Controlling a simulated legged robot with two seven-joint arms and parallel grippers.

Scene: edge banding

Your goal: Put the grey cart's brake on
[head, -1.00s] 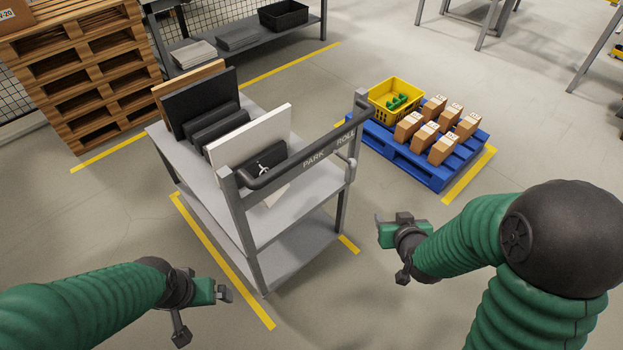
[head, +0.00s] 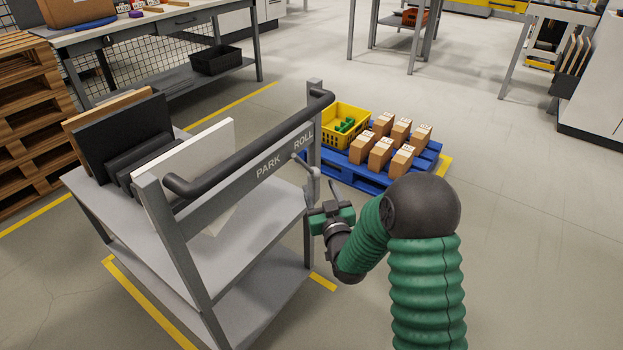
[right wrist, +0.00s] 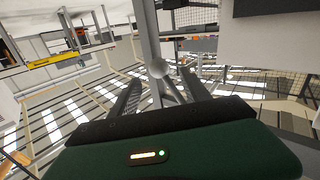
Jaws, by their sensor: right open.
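The grey cart (head: 262,242) stands at the left and centre of the head view, with a black push handle (head: 250,150) along its near top. Its rail carries the words PARK, on the left, and ROLL, on the right. A grey brake lever with a round knob (head: 315,171) is at the right post, by the ROLL end. My right gripper (head: 322,196) is open just below and beside the knob. In the right wrist view the knob (right wrist: 157,68) appears between the two spread fingers; contact cannot be told. My left gripper is out of view.
Upright panels, including a white one (head: 190,165), stand on the cart's top shelf. A blue pallet (head: 372,178) with cartons and a yellow basket (head: 344,127) lies behind the lever. Wooden pallets (head: 30,120) are at the left. Floor at the right is clear.

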